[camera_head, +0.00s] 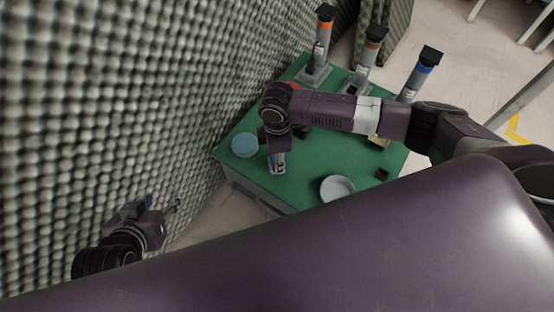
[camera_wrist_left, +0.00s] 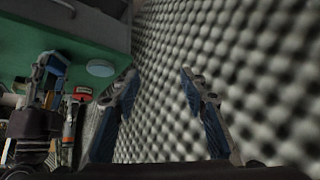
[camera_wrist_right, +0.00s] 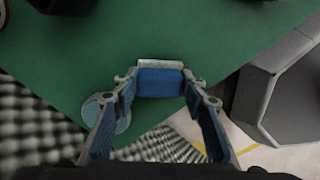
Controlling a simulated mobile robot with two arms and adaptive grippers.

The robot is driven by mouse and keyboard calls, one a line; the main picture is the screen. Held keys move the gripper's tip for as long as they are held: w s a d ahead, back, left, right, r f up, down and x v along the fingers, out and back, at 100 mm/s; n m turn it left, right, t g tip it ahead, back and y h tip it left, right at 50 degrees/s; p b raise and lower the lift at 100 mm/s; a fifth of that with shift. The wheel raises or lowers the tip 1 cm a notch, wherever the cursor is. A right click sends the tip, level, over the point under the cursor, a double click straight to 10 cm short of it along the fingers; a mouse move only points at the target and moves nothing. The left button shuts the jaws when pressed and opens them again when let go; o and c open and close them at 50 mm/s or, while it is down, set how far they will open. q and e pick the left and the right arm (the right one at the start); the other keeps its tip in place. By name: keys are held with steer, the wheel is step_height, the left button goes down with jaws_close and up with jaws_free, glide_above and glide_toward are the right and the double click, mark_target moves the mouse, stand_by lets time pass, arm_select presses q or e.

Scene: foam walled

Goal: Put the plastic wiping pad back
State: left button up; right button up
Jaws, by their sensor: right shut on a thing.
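My right gripper (camera_head: 277,168) hangs over the green table (camera_head: 225,155) near its front edge. In the right wrist view its fingers (camera_wrist_right: 160,92) are shut on a blue block with a pale edge (camera_wrist_right: 160,78), which looks like the plastic wiping pad. In the head view the pad is mostly hidden by the fingers, and I cannot tell whether it touches the table. My left gripper (camera_head: 160,206) is beside the foam wall, away from the table. In the left wrist view its fingers (camera_wrist_left: 157,80) are spread with nothing between them.
A pale blue round disc (camera_head: 245,145) lies on the table left of the right gripper. A white round dish (camera_head: 337,189) is at the front right. Three banded cylinders (camera_head: 321,40) stand at the back. A small black item (camera_head: 382,174) lies right. The foam wall (camera_head: 110,110) borders the left.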

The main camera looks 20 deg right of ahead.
steer(key=shift+f, duration=0.6)
arm_select(q)
steer(key=shift+w+d+r+t, duration=0.15)
steer(key=shift+w+r+t, duration=0.15)
steer(key=shift+w, duration=0.2)
steer(key=shift+w+d+r+t, duration=0.15)
steer(key=shift+w+r+t, duration=0.05)
steer(key=shift+w+r, duration=0.25)
arm_select(e)
steer(key=o, duration=1)
steer(key=shift+r, duration=0.15)
